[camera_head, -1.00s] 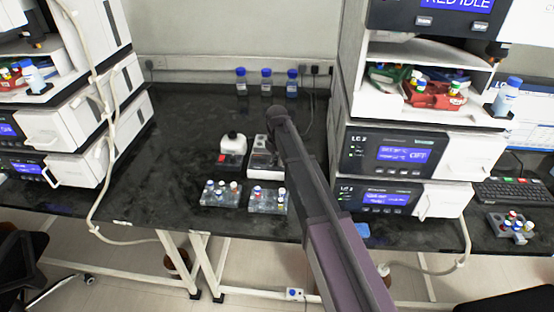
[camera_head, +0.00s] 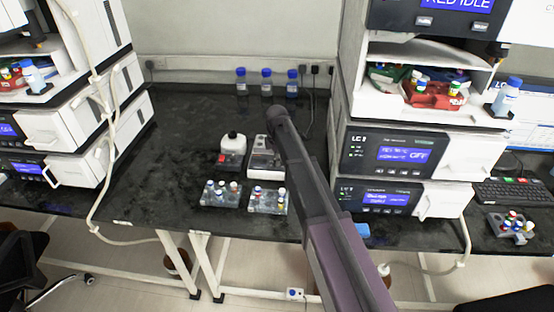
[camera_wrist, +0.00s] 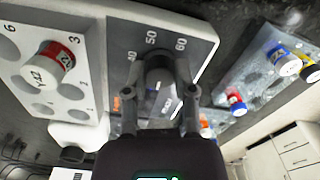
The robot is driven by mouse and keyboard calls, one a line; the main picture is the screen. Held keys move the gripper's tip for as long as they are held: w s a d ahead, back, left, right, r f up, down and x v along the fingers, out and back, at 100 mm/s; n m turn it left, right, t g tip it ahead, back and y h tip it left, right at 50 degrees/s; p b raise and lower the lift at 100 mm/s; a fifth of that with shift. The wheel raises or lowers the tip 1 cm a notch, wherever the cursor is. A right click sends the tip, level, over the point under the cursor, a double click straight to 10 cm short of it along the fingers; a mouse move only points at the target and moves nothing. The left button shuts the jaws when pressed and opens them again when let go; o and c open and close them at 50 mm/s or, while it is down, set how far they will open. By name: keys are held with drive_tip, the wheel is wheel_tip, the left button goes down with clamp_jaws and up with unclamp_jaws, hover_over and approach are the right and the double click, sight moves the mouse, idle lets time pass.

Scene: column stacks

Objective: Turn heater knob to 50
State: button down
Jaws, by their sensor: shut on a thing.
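The heater (camera_head: 259,166) stands on the dark bench in the head view, partly behind my arm. The dark heater knob (camera_wrist: 158,68) sits just below the 50 mark in the picture. My gripper (camera_wrist: 159,75) is shut on the knob, with one finger at each side. The knob's pointer cannot be made out, so its exact setting is unclear. In the head view my arm hides the gripper and knob.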

drive_tip(key=m, duration=0.4)
drive_tip(key=shift+s+m, duration=0.1)
drive_tip(key=shift+m, duration=0.2)
drive_tip(key=m, duration=0.3)
drive_tip(key=shift+m, duration=0.3)
drive_tip(key=m, duration=0.4)
drive_tip(key=shift+m, duration=0.3)
drive_tip(key=m, duration=1)
drive_tip(key=shift+m, duration=0.4)
drive_tip(key=m, duration=0.6)
drive_tip(key=shift+m, duration=0.3)
